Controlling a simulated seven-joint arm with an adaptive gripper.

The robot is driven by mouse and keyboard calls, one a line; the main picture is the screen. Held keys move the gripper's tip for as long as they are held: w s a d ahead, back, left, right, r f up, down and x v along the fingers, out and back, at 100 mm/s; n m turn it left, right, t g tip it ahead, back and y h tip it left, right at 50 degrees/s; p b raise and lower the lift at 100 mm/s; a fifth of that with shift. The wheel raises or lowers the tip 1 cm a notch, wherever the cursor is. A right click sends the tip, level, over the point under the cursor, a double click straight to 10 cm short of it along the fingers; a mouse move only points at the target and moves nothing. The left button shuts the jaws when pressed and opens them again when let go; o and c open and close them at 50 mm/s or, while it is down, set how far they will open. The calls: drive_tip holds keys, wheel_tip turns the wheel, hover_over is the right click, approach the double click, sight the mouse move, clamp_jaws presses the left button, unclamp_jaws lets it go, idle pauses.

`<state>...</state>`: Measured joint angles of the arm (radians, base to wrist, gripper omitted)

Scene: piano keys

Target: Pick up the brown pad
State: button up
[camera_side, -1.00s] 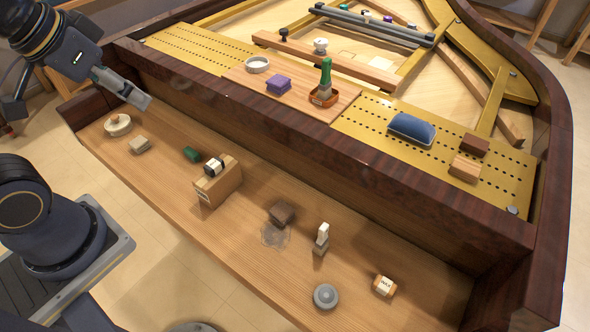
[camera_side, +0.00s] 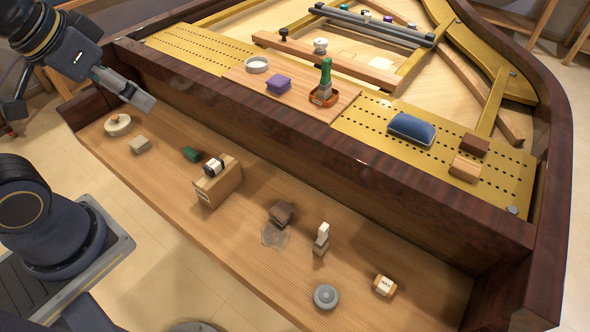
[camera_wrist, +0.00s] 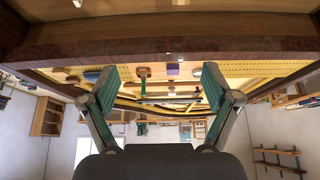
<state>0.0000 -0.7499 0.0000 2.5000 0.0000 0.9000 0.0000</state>
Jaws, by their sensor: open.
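A small brown pad-like block (camera_side: 282,212) lies on the wooden key bed, beside a clear, see-through item (camera_side: 275,236). Another dark brown block (camera_side: 474,145) lies on the gold plate at the right, behind a lighter tan-brown block (camera_side: 464,167). I cannot tell which of these is the brown pad. My gripper (camera_side: 143,100) is at the upper left, above the key bed and well away from all of them. In the wrist view its two fingers (camera_wrist: 159,86) are spread apart with nothing between them.
On the key bed stand a wooden box (camera_side: 219,184) with a small jar on top, a grey knob (camera_side: 326,296), a white-topped piece (camera_side: 321,238) and a labelled block (camera_side: 384,286). The dark piano rail (camera_side: 330,175) rises behind. A blue cushion (camera_side: 411,129) lies on the gold plate.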

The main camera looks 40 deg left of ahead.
drive_tip(key=w+r+t, duration=0.1)
drive_tip(key=w+r, duration=0.2)
drive_tip(key=w, duration=0.1)
drive_tip(key=m+g, duration=0.2)
drive_tip(key=g, duration=0.5)
hover_over(282, 210)
wheel_tip(282, 210, down, 31)
wheel_tip(282, 210, down, 10)
drive_tip(key=shift+d, duration=0.1)
drive_tip(key=shift+f, duration=2.9)
drive_tip(key=c, duration=1.1)
